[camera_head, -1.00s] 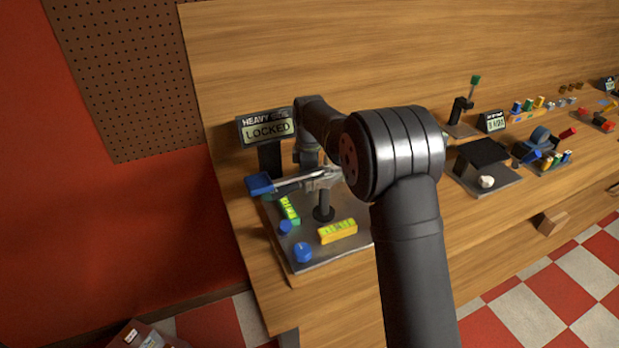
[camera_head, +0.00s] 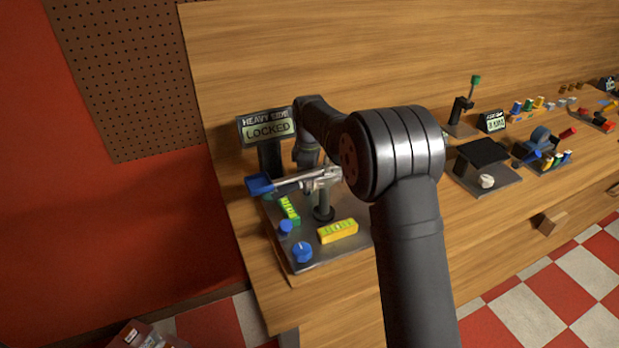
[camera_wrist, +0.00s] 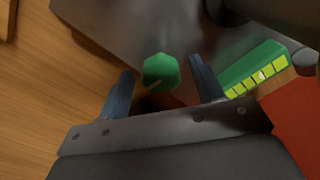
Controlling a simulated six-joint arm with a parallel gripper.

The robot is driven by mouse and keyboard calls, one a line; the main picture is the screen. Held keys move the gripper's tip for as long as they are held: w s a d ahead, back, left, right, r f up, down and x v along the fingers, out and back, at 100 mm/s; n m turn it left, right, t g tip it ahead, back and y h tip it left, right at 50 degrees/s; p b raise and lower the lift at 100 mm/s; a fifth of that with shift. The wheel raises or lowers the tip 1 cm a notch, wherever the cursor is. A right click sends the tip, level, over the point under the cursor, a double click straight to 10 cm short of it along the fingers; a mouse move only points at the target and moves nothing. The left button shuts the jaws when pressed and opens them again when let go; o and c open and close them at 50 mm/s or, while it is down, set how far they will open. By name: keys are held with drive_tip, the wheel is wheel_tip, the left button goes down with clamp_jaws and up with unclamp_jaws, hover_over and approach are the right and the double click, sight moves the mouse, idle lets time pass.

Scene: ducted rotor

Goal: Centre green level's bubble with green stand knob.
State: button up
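The green level (camera_wrist: 250,68) shows in the wrist view as a green bar with a yellow-green marked vial; a small pale spot, perhaps its bubble, lies near the vial's middle, too small to place exactly. It also shows in the head view (camera_head: 289,209), lying on the stand's metal base plate. The green stand knob (camera_wrist: 160,71) is at the plate's edge in the wrist view, and it is hidden in the head view. My gripper (camera_wrist: 161,64) is open, with one finger on each side of the knob and visible gaps; I cannot tell its height over the knob.
A yellow level (camera_head: 338,231) and two blue knobs (camera_head: 285,227) (camera_head: 302,252) are on the front of the plate. A silver bar with a blue end (camera_head: 259,184) spans above it. A sign (camera_head: 268,129) reading LOCKED stands behind. Other fixtures are to the right.

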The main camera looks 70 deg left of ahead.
wheel_tip(320, 180, up, 18)
drive_tip(key=shift+f, duration=0.25)
idle(0.3)
drive_tip(key=s+d+f+n+t+y, duration=0.15)
drive_tip(key=s+n+t, duration=0.25)
drive_tip(key=s+n, duration=0.45)
drive_tip(key=shift+n, duration=0.85)
drive_tip(key=x, duration=0.5)
drive_tip(key=w+x, duration=0.1)
drive_tip(key=x, duration=1.1)
drive_tip(key=shift+w+d, duration=0.35)
drive_tip(key=shift+w, duration=0.05)
drive_tip(key=shift+c, duration=0.4)
drive_tip(key=c, duration=0.9)
